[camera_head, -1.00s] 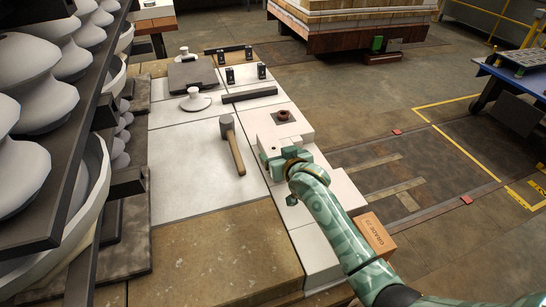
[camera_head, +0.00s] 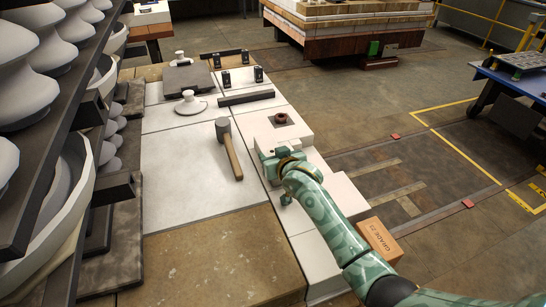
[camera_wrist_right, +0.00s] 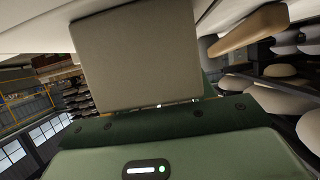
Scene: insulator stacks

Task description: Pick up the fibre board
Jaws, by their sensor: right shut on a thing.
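My right gripper (camera_head: 268,163) is at the left side of the low white blocks (camera_head: 292,130) on the table's right side. In the right wrist view a flat, square, grey-beige piece, which I take for the fibre board (camera_wrist_right: 135,55), stands out from the green gripper body, and the gripper is shut on it. My left gripper is not in view.
A mallet (camera_head: 228,150) lies left of the gripper. White lidded pieces and dark bars (camera_head: 246,97) lie farther back. A rack of white insulators (camera_head: 45,55) stands close on the left. A brown "GRADE" brick (camera_head: 376,240) is beside my right forearm. Floor at right is mostly clear.

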